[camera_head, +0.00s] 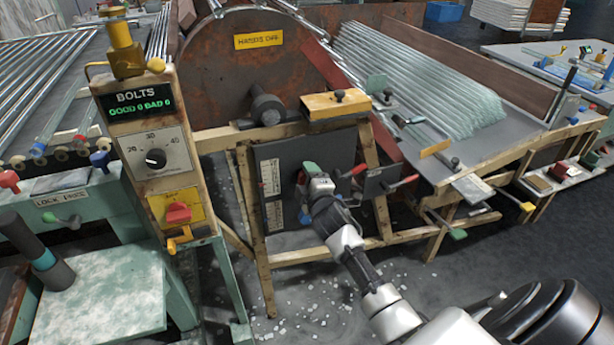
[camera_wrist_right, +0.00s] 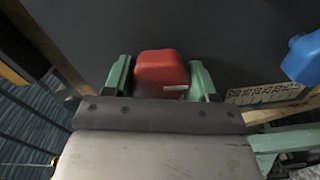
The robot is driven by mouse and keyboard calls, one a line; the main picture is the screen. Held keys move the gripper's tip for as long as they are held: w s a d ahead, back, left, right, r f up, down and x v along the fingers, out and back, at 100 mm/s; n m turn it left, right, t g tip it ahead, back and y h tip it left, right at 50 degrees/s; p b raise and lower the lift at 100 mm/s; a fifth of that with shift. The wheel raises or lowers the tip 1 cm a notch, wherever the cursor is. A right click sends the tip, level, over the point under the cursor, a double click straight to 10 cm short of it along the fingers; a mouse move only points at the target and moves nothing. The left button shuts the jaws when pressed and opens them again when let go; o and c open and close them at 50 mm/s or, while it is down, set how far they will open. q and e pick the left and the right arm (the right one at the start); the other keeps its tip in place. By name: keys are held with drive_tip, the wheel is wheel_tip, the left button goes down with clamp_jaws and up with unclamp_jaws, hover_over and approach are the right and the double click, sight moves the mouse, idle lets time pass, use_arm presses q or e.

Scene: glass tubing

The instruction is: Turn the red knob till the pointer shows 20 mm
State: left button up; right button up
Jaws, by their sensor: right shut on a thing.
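The red knob (camera_wrist_right: 162,72) sits between the green fingers of my right gripper (camera_wrist_right: 161,78) in the right wrist view. The gripper is shut on it, with a finger on each side. In the head view my right gripper (camera_head: 309,172) is at the dark upright panel (camera_head: 335,150), and a bit of red (camera_head: 301,178) shows beside it. White scale strips (camera_head: 270,178) are on the panel left of the gripper. One scale (camera_wrist_right: 268,93) also shows at the right in the wrist view. The pointer and its reading cannot be made out. My left gripper is not in view.
A blue knob (camera_wrist_right: 302,58) is close to the right of the gripper in the wrist view. Red handles (camera_head: 408,182) stick out to the right of the panel. A post with a dial (camera_head: 156,158) and a red switch (camera_head: 178,213) stands to the left.

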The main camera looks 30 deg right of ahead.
drive_tip(key=shift+m+p, duration=0.3)
drive_tip(key=shift+m, duration=0.9)
drive_tip(key=shift+f, duration=0.1)
drive_tip(key=o, duration=0.9)
drive_tip(key=v, duration=1.1)
drive_tip(key=shift+p, duration=0.3)
drive_tip(key=shift+w, duration=0.1)
